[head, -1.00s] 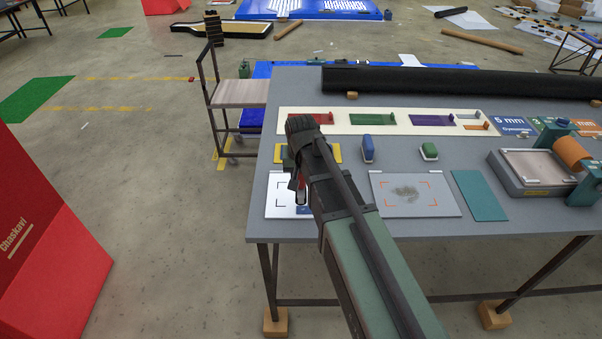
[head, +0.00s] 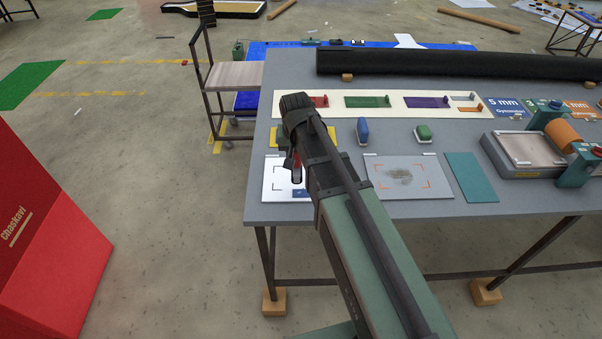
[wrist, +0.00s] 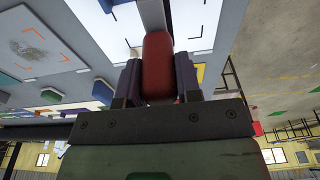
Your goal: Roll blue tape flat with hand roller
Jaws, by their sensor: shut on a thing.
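My gripper (wrist: 158,70) is shut on the red handle (wrist: 157,62) of a tool, which I take to be the hand roller. The handle sits between the dark blue fingers in the wrist view. A pale grey part runs on past the handle to the top edge; the rolling end is not clear. In the head view the gripper hangs over the white panel (head: 275,185) at the bench's left front. A blue patch (head: 300,193), perhaps the blue tape, shows on the panel beside my arm. My arm hides part of the panel, and I cannot tell whether the roller touches it.
A grey panel (head: 403,182) with a dark smudge and a teal sheet (head: 471,178) lie to the right. Small blue (head: 362,131) and green (head: 423,133) blocks stand behind. A machine with an orange roller (head: 563,135) is at right. A black roll (head: 450,68) lies along the back.

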